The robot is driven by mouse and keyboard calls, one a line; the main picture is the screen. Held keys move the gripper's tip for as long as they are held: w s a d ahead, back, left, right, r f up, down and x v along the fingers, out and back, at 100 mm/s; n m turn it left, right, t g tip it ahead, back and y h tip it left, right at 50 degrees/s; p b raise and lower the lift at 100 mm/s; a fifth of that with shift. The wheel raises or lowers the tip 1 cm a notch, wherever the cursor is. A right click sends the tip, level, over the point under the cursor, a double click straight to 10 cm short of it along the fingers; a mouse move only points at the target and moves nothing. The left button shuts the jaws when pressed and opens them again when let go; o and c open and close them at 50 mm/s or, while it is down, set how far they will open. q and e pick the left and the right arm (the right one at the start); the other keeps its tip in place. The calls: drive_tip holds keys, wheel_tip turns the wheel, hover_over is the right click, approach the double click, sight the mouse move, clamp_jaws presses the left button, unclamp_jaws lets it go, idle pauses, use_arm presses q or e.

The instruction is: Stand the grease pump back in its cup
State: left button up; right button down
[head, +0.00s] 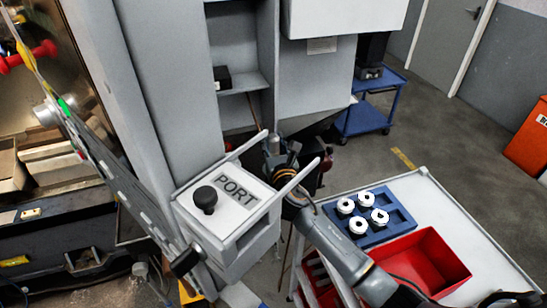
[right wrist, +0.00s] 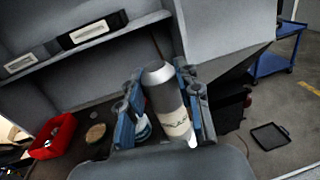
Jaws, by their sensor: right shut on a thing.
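The grease pump, a grey cylinder (right wrist: 168,100) with a domed top and a pale label, stands tilted between the fingers of my right gripper (right wrist: 167,108) in the right wrist view. The gripper is shut on it. In the head view my right gripper (head: 283,165) is just behind the grey box marked PORT, partly covered by the box's rails. I cannot make out the pump's cup in either view. My left gripper is not in view.
The PORT box (head: 245,235) with a black knob stands close to my right gripper. A cart holds a blue tray (head: 398,234) with several white rings and a red bin (head: 452,257). A cabinet shelf (head: 243,81) is behind. In the right wrist view a black tray (right wrist: 270,137) lies at right.

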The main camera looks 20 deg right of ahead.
sight(274, 154)
drive_tip(key=f, duration=0.2)
drive_tip(key=f+b, duration=0.1)
drive_tip(key=f, duration=0.1)
drive_tip(key=shift+w+d+f, duration=0.1)
drive_tip(key=shift+w+f, duration=0.1)
drive_tip(key=shift+f, duration=0.25)
drive_tip(key=shift+r, duration=0.1)
drive_tip(key=shift+s, duration=0.1)
drive_tip(key=c, duration=0.9)
unclamp_jaws()
drive_tip(key=shift+f, duration=0.25)
drive_tip(key=shift+c, duration=0.2)
